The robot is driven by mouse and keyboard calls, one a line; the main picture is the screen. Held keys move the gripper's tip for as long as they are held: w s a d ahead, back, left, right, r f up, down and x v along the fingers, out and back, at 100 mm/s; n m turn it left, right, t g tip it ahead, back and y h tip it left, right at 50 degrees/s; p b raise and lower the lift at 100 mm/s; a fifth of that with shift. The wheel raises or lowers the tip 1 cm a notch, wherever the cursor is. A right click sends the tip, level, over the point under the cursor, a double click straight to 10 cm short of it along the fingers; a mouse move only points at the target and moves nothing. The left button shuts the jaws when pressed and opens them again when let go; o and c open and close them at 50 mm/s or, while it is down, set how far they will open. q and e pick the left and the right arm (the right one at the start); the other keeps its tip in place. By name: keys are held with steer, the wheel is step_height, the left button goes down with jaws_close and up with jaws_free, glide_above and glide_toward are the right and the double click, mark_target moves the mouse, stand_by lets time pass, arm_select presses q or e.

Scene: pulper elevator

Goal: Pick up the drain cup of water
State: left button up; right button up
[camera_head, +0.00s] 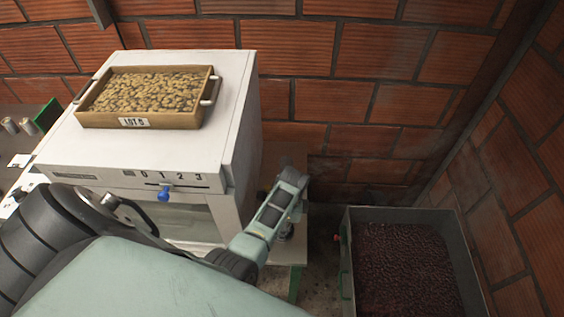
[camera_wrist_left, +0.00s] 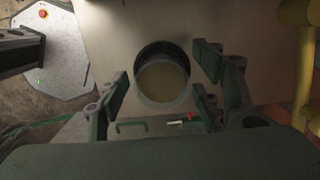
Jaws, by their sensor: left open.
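In the left wrist view, a round dark-rimmed cup (camera_wrist_left: 163,77) of cloudy, yellowish liquid stands upright on a pale surface (camera_wrist_left: 110,30). My left gripper (camera_wrist_left: 164,92) is open, with one finger on each side of the cup. A gap shows on both sides, and I cannot tell how high the fingers are relative to the rim. In the head view, my left arm reaches down beside the white oven, over a small table (camera_head: 290,252). Its wrist hides the fingers, and I cannot make out the cup there. My right gripper is not in view.
The white oven (camera_head: 245,135) bears a wooden tray of beans (camera_head: 165,121). A grey metal bin (camera_head: 440,225) of dark beans stands right of the table. A red-handled tap (camera_wrist_left: 188,118) and green handle (camera_wrist_left: 130,127) are near the gripper. Brick walls (camera_head: 350,100) close off the back and right.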

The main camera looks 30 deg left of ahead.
arm_select(q)
steer(key=shift+d+f, duration=0.15)
steer(key=shift+f, duration=0.1)
steer(key=c, duration=1.2)
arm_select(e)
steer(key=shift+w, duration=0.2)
